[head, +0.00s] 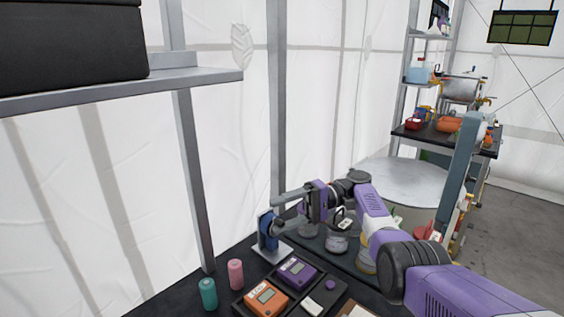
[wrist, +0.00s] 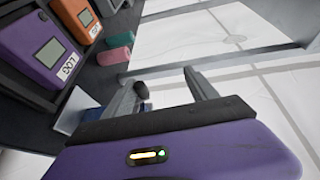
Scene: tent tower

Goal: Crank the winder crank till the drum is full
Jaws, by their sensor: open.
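The winder (head: 268,232) is a blue upright on a pale base at the back edge of the dark bench, close to the tent wall. My gripper (head: 280,213) is at it, with its grey fingers reaching left around the winder's top. In the wrist view my gripper (wrist: 168,90) is open. A dark rounded knob (wrist: 142,90), apparently the crank's handle, shows between the fingers, close to the left one. A blue piece of the winder (wrist: 94,114) shows beside that finger. The drum and how full it is cannot be made out; my fingers cover part of the winder.
A teal spool (head: 208,293) and a pink spool (head: 235,273) stand left of the winder. A black tray holds an orange device (head: 266,298) and a purple device (head: 297,271). Several jars (head: 336,241) stand right of it. A tent post (head: 195,180) rises behind.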

